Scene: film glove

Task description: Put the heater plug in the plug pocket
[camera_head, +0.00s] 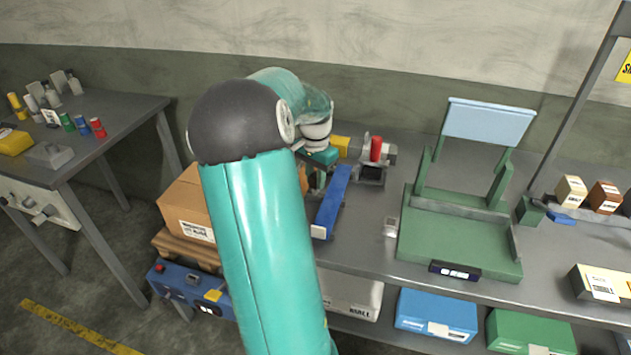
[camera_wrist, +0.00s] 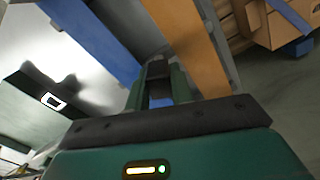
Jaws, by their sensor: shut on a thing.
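My gripper (camera_head: 317,178) is low over the left end of the workbench, beside a blue bar, and is partly hidden by my arm. In the wrist view my gripper (camera_wrist: 158,80) is shut on a small dark piece (camera_wrist: 158,68), which looks like the heater plug. Its shape is mostly hidden between the fingers. I cannot pick out the plug pocket for sure. A small grey block with a dark top (camera_head: 370,174) stands right of the blue bar.
The blue bar (camera_head: 332,200) and an orange-brown strip (camera_wrist: 187,40) flank my gripper closely. A red cylinder (camera_head: 376,148) and yellow part (camera_head: 341,146) are behind. A green stand (camera_head: 455,245) is at right. Cardboard boxes (camera_head: 186,204) are at the lower left.

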